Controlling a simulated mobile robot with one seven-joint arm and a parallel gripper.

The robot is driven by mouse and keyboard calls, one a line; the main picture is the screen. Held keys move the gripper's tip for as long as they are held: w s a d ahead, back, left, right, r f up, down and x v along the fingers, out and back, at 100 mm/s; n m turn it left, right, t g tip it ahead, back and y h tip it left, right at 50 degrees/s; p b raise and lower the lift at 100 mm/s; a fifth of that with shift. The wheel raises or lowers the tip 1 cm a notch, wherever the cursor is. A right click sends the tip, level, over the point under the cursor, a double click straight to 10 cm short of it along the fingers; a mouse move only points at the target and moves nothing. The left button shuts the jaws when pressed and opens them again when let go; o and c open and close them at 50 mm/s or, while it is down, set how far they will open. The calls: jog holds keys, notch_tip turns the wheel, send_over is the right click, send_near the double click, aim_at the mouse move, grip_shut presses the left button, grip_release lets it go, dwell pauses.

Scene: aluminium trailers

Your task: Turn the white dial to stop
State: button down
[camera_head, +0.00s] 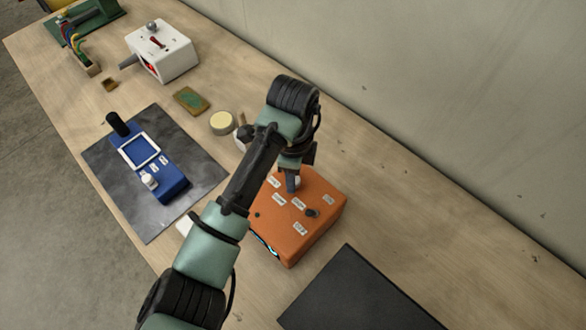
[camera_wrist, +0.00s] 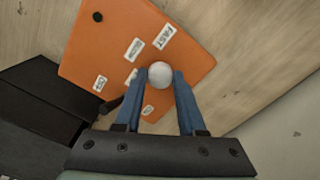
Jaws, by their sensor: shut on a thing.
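The white dial (camera_wrist: 161,75) is a round knob on the orange box (camera_wrist: 100,45). In the wrist view it sits between the tips of my gripper's two blue fingers (camera_wrist: 161,82), and my gripper is shut on it. Labels surround it; one beside it reads FAST (camera_wrist: 164,37), and the others are too small or blurred to read. In the head view the orange box (camera_head: 318,192) stands on the bench, with my gripper (camera_head: 291,181) reaching down onto its top. There my fingers mostly hide the dial.
A black knob (camera_head: 312,212) is on the same box. A black flat panel (camera_head: 350,295) lies in front. A blue device (camera_head: 172,188) sits on a dark mat (camera_head: 200,160) at left. A white box with a red switch (camera_head: 172,62) and a round cream object (camera_head: 222,123) stand farther back. A wall runs behind.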

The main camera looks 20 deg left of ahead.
jog(key=n+p, duration=0.2)
jog(key=n, duration=0.2)
jog(key=shift+r+p, duration=0.15)
jog(key=shift+p, duration=0.2)
jog(key=shift+n+p, duration=0.75)
jog(key=shift+n, duration=0.75)
jog(key=c, duration=0.5)
grip_release()
notch_tip(320, 180, up, 13)
jog(key=p, duration=0.3)
jog(key=shift+p, duration=0.35)
